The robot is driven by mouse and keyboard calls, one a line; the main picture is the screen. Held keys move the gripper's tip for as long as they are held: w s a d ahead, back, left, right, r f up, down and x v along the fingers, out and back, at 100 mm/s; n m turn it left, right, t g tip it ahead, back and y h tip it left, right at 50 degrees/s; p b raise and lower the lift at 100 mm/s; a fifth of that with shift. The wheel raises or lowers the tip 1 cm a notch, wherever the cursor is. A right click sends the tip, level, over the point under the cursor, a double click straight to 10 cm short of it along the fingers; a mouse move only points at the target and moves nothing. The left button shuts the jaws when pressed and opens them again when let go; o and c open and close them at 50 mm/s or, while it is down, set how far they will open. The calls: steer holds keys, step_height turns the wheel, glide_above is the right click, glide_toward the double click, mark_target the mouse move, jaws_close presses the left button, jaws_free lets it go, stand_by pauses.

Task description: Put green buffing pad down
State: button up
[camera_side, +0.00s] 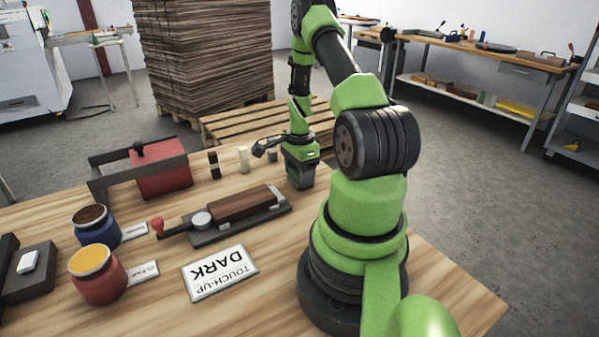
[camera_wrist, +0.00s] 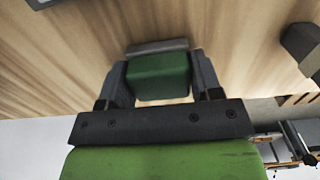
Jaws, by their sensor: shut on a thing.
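The green buffing pad (camera_wrist: 158,78) is a dark green block with a grey strip along one edge. In the wrist view it sits between the two fingers of my gripper (camera_wrist: 160,72), which is shut on it. In the side view my gripper (camera_side: 300,182) points down at the far side of the wooden table (camera_side: 450,285). The pad is mostly hidden there by the gripper's housing. I cannot tell whether the pad touches the tabletop.
A clamp fixture with a brown wood block (camera_side: 243,203) lies just left of my gripper.

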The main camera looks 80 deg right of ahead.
steer(key=o, duration=1)
steer(key=shift+f, duration=0.1)
steer(key=shift+c, duration=0.2)
step_height(320, 180, up, 12)
steer(key=w+a+r+n+t+h, duration=0.1)
steer(key=w+a+r+n, duration=0.4)
steer(key=a+r, duration=0.15)
steer(key=a+r+n+t, duration=0.2)
steer(key=a+r+n, duration=0.3)
steer(key=a, duration=0.3)
steer(key=a+r+n+t, duration=0.2)
steer(key=a+r+n, duration=0.3)
steer(key=a, duration=0.3)
steer(key=s+a+r+n+t+y, duration=0.2)
steer(key=s+a+n, duration=0.3)
steer(key=a+n, duration=0.3)
steer(key=shift+s+y, duration=0.3)
steer(key=shift+y, duration=0.2)
